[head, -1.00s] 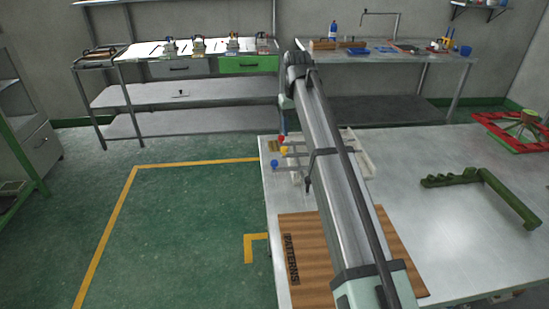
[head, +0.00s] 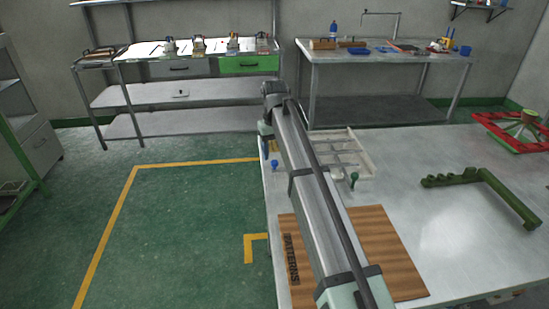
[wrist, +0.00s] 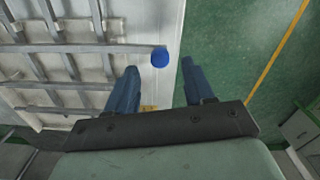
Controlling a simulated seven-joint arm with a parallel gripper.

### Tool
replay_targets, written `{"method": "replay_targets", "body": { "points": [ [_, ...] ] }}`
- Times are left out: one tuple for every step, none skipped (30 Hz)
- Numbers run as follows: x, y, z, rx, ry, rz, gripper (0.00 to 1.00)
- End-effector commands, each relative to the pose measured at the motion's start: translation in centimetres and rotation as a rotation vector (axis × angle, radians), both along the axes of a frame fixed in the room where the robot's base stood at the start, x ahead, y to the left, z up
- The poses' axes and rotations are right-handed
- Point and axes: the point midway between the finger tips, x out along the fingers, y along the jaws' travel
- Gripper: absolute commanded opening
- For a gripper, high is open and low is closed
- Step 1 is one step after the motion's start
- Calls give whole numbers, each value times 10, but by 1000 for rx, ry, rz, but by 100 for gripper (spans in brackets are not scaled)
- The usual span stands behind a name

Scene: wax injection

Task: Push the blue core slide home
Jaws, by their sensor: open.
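The blue core slide shows its round blue knob (wrist: 159,58) in the wrist view, at the end of a grey rod that sticks out past the pale frame's edge. My gripper (wrist: 160,68) is open and empty, its two blue fingers apart, with the knob showing between and just beyond the tips. I cannot tell whether a finger touches it. In the head view the blue knob (head: 274,163) is small beside my arm, and most of the slide is hidden. The pale die frame (head: 362,162) lies on the table, partly behind my arm.
A green knob (head: 354,178) stands at the frame's right side. A wooden PATTERNS board (head: 385,235) lies nearer on the table. A green L-shaped bracket (head: 487,175) and a red-and-green fixture (head: 510,128) are to the right. Open floor is left of the table.

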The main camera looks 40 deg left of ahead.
Motion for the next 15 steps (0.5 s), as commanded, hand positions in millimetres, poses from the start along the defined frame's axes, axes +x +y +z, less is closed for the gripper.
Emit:
{"method": "replay_targets", "body": {
  "points": [
    [0,-1,-8,-1,1,0,53],
    [0,-1,-11,-1,1,0,53],
    [0,-1,-16,-1,1,0,53],
    [0,-1,-18,-1,1,0,53],
    [0,-1,-20,-1,1,0,53],
    [0,0,-23,-1,1,0,53],
    [0,0,-25,0,0,0,53],
    [0,0,-26,0,0,0,53],
    [0,0,-28,0,0,0,53],
    [0,0,-29,0,0,0,53],
    [0,0,-30,1,-1,0,53],
    [0,0,-30,1,-1,0,53],
    [0,0,-31,1,-1,0,53],
    [0,0,-31,1,-1,0,53],
    [0,0,-31,1,-1,0,53]
  ]
}}
